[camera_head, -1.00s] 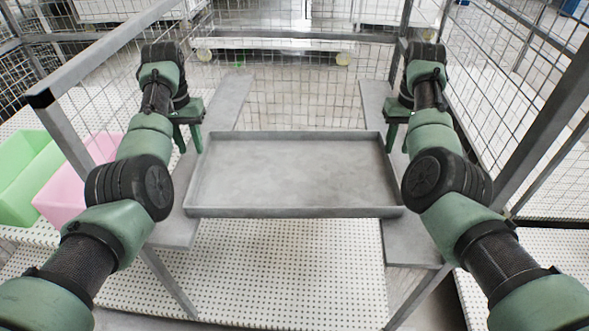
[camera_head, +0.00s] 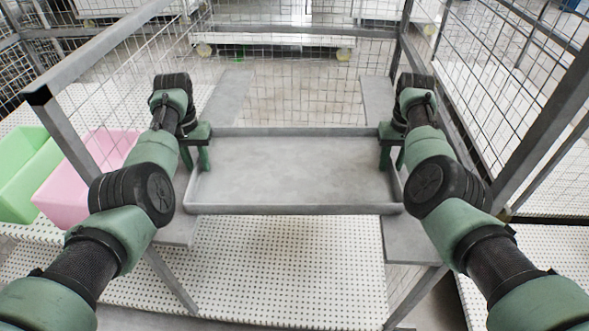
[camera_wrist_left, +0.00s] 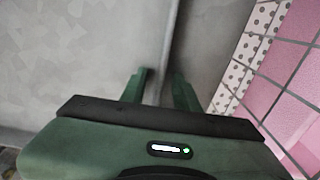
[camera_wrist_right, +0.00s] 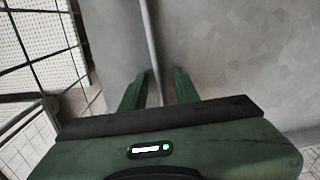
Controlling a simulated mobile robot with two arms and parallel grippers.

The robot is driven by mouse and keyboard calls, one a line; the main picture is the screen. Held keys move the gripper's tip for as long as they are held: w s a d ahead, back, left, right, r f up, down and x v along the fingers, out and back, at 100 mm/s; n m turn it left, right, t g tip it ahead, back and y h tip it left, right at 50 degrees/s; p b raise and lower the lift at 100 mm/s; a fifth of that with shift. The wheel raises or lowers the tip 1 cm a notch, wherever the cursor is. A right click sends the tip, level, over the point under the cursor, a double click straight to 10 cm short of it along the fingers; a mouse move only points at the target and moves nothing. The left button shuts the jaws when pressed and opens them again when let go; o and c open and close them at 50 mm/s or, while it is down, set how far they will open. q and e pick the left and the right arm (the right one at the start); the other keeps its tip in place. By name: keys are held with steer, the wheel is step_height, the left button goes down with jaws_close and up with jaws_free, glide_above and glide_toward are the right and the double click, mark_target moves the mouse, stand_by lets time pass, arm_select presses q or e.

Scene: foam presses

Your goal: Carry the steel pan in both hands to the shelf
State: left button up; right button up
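The steel pan (camera_head: 290,172) is a shallow grey rectangular tray, lying level across two grey side ledges. My left gripper (camera_head: 196,157) is at the pan's left rim, with one finger on each side of the rim. In the left wrist view the pan's rim (camera_wrist_left: 170,48) runs between the two fingers (camera_wrist_left: 160,90), with gaps visible. My right gripper (camera_head: 392,155) is at the right rim in the same way. In the right wrist view the rim (camera_wrist_right: 150,45) passes between the open fingers (camera_wrist_right: 157,90). Both grippers look open around the rim, not closed on it.
The left ledge (camera_head: 228,100) and right ledge (camera_head: 378,98) belong to a metal frame with wire mesh sides. A pink bin (camera_head: 65,195) and a green bin (camera_head: 25,175) stand at the left. White perforated flooring (camera_head: 290,265) shows below the pan.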

arm_select(q)
jaws_close()
arm_select(e)
jaws_close()
arm_select(q)
steer(key=shift+w+r, duration=0.1)
arm_select(e)
steer(key=shift+w+r, duration=0.1)
stand_by(0.9)
